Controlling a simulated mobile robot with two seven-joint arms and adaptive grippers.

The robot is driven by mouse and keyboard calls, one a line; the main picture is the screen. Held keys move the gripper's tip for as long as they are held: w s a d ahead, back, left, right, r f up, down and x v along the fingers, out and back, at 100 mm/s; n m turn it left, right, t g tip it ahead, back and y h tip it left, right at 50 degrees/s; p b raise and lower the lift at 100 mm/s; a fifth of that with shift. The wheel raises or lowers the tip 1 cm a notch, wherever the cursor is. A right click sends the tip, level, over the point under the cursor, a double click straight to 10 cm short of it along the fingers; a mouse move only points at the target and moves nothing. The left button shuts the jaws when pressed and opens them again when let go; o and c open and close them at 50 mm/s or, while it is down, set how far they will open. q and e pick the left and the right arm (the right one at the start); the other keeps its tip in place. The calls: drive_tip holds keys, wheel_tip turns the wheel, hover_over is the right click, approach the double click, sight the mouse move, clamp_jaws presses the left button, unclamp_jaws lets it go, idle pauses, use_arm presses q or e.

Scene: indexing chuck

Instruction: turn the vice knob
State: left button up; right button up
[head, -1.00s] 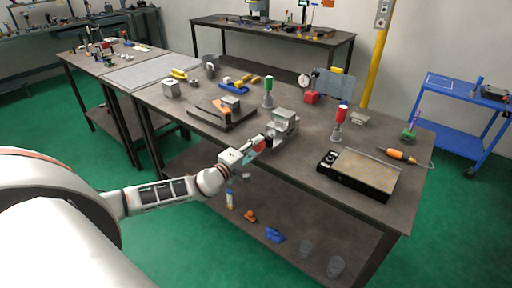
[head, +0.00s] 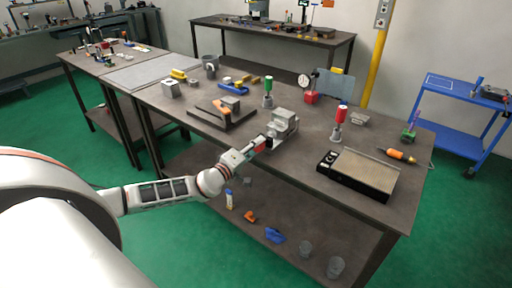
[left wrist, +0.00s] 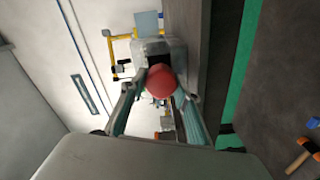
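The grey vice (head: 283,122) stands at the table's front edge in the head view. Its round red knob (left wrist: 160,82) faces the camera in the left wrist view, with part of the grey vice body (left wrist: 158,47) behind it. My left gripper (head: 262,143) reaches the knob from the front left. In the left wrist view the two fingers of my left gripper (left wrist: 161,86) slant inward, with their tips against opposite sides of the knob. The gripper looks shut on it. My right gripper is in neither view.
The workbench (head: 300,155) also holds a black-framed plate device (head: 357,175), a red-topped tool (head: 339,120), a green-topped tool (head: 268,92) and a dark tray (head: 220,117). A lower shelf holds small items. A blue cart (head: 460,115) stands at the right.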

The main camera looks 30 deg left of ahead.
use_arm(q)
drive_tip(key=o, duration=0.3)
drive_tip(key=shift+o, duration=0.2)
drive_tip(key=s, duration=0.8)
drive_tip(key=shift+a+r, duration=0.15)
drive_tip(key=shift+a, duration=0.15)
